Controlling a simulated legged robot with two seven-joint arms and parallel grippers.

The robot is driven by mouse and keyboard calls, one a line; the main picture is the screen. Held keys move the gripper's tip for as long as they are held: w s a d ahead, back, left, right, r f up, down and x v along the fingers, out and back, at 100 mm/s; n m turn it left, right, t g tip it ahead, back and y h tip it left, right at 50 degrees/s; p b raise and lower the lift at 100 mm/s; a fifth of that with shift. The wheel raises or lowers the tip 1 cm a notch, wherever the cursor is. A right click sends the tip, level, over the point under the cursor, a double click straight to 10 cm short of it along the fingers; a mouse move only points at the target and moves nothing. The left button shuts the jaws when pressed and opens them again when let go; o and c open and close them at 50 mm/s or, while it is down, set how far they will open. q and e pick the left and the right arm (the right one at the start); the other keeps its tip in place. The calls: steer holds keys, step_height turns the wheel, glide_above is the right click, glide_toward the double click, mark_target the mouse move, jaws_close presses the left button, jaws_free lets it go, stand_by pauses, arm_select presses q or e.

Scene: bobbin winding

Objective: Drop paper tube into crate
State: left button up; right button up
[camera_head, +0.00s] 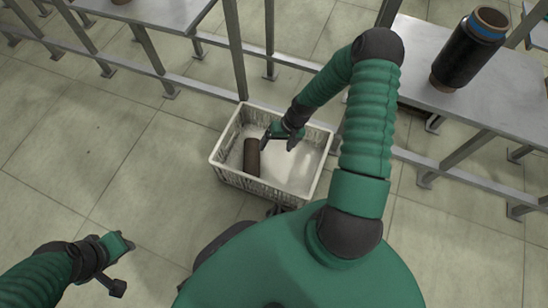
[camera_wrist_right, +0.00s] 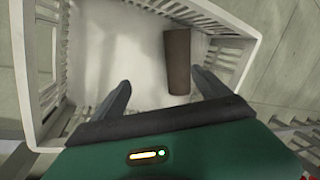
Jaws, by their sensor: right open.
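The brown paper tube (camera_head: 251,157) is inside the white crate (camera_head: 229,178), near its left side. In the right wrist view the tube (camera_wrist_right: 177,62) lies on the floor of the crate (camera_wrist_right: 240,20). My right gripper (camera_head: 277,141) is over the crate, just right of the tube. Its two fingers (camera_wrist_right: 163,88) are spread apart with nothing between them, and the tube is beyond and beside the right-hand finger. My left gripper (camera_head: 124,261) is at the lower left over bare floor, far from the crate; its fingers are too small to judge.
A metal table (camera_head: 430,80) at the right bears a large black bobbin (camera_head: 466,52). Another metal table (camera_head: 165,12) stands at the upper left. Metal legs and rails (camera_head: 235,50) run behind the crate. The tiled floor (camera_head: 90,150) at the left is clear.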

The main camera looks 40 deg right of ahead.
steer(key=p+v, duration=0.9)
steer(key=v, duration=0.7)
steer(key=shift+r+p, duration=0.35)
steer(key=shift+p, duration=0.05)
steer(key=shift+s+d, duration=0.1)
